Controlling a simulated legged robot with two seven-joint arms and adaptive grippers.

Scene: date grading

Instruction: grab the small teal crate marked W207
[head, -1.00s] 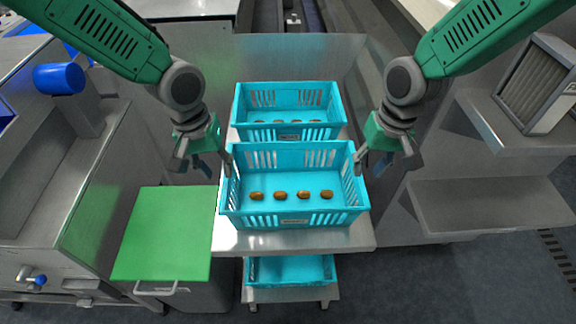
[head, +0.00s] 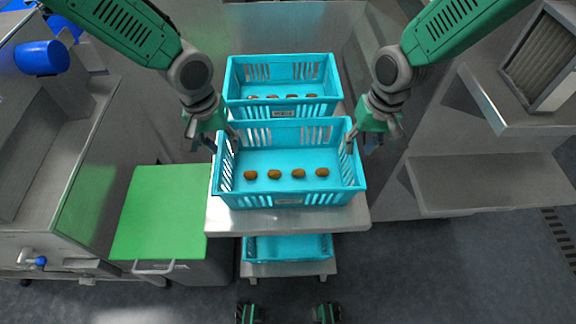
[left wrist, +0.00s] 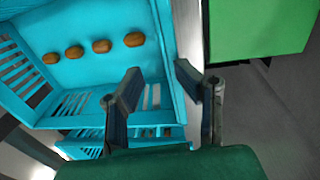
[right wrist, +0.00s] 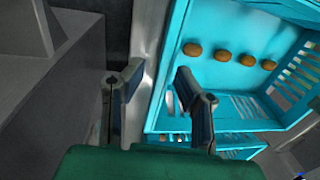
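Two teal crates stand one behind the other on a metal cart; each has a small label too blurred to read, so I cannot tell which is W207. The front crate (head: 290,201) holds several brown dates in a row. The rear crate (head: 284,113) also holds dates. My left gripper (head: 233,140) is open at the front crate's left end wall; in the left wrist view its fingers (left wrist: 158,85) are apart with the wall's rim between them. My right gripper (head: 350,143) is open at the right end wall, its fingers (right wrist: 158,80) apart around the rim line. Contact is unclear.
Another teal crate (head: 288,248) sits on the cart's lower shelf. A green-topped bin (head: 160,213) stands left of the cart. Metal shelves (head: 480,183) are at the right. Open floor lies at the front right.

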